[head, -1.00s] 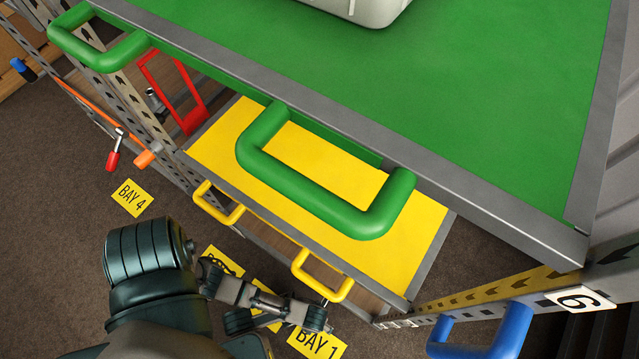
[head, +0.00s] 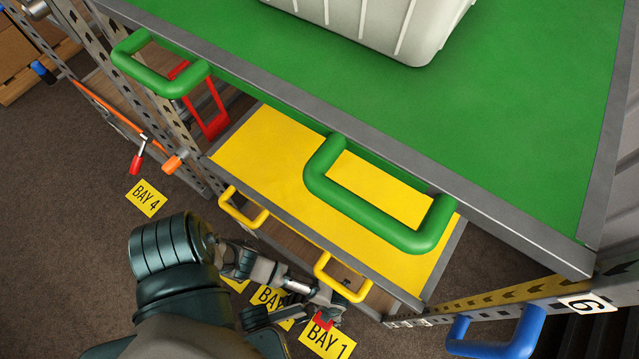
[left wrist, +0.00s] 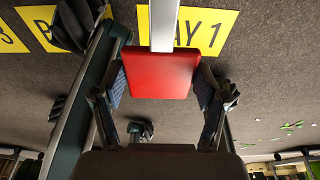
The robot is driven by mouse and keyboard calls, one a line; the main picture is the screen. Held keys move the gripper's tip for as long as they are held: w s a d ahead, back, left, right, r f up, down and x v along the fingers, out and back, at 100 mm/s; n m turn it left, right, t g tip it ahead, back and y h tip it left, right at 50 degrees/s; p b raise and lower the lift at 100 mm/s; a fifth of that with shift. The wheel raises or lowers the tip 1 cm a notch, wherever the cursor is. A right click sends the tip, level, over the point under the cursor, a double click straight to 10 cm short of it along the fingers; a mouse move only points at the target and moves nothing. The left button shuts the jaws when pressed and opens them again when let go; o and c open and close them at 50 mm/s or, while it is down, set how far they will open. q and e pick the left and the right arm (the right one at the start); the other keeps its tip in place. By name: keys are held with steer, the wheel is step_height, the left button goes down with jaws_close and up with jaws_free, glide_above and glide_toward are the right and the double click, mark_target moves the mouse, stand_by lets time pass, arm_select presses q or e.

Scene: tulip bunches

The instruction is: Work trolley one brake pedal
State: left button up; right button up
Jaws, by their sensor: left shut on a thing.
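The brake pedal is a flat red pad (left wrist: 165,72) on a pale metal bar, seen in the left wrist view over the BAY 1 floor label. It sits between the two fingers of my left gripper (left wrist: 160,86), which is shut on it. In the head view my left gripper (head: 325,303) is low, below the near yellow handle, and a small red part of the pedal (head: 323,321) shows beside it. The trolley has a green top deck (head: 520,130) and a yellow lower deck (head: 285,150). My right gripper is not in view.
Green handles (head: 430,236) and yellow handles (head: 335,290) stick out from the trolley's near side above my arm. A pale crate (head: 400,30) stands on the green deck. A blue handle (head: 495,335) is at lower right.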

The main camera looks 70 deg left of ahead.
arm_select(q)
steer(key=shift+a+r+g, duration=0.2)
steer(key=shift+g, duration=0.1)
steer(key=shift+w+r+h, duration=0.1)
steer(key=shift+r+h, duration=0.2)
steer(key=shift+h, duration=0.1)
steer(key=shift+r+p, duration=0.2)
steer(key=shift+p, duration=0.15)
steer(key=shift+d, duration=0.2)
steer(key=o, duration=1.4)
steer(key=shift+w, duration=0.1)
steer(key=shift+o, duration=1.4)
steer(key=shift+a, duration=0.15)
